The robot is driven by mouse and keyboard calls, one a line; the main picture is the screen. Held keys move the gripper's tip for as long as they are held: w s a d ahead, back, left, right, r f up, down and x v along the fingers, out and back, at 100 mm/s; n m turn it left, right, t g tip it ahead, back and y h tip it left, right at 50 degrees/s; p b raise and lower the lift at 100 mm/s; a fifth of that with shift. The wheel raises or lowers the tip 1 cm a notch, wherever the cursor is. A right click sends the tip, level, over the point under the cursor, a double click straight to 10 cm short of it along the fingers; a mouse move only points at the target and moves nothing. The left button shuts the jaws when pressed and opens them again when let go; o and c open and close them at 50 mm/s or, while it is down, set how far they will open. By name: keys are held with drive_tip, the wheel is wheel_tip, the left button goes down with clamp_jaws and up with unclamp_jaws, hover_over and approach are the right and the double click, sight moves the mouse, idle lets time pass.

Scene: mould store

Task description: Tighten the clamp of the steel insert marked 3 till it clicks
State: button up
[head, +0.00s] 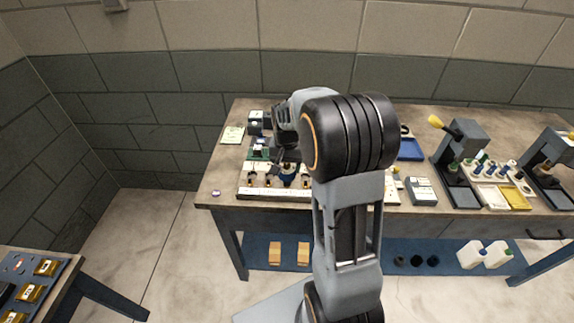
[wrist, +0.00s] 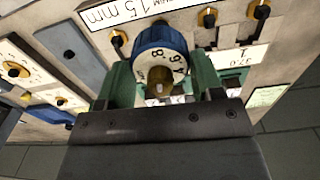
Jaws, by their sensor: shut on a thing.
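My gripper (wrist: 163,75) is shut on a blue-rimmed round dial (wrist: 160,36), with a green finger on each side. The dial has a white face with black digits and a brass-coloured piece at its middle. In the head view the dial (head: 289,168) shows below my wrist, over a pale board (head: 262,193) on the bench. Small black-and-orange clamps (wrist: 209,18) stand in a row on the board beyond the dial. I cannot read a 3 on any insert; my gripper and the dial hide the spot below them.
Plates with black-and-yellow knobs (wrist: 14,70) are at left in the wrist view. A blue tray (head: 410,149) and dark bench presses (head: 459,150) stand to the right. The bench's front left corner is mostly clear.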

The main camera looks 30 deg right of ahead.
drive_tip(key=shift+s+f, duration=0.1)
drive_tip(key=shift+f, duration=0.1)
drive_tip(key=shift+m, duration=0.9)
drive_tip(key=shift+m, duration=0.8)
drive_tip(key=shift+m, duration=0.8)
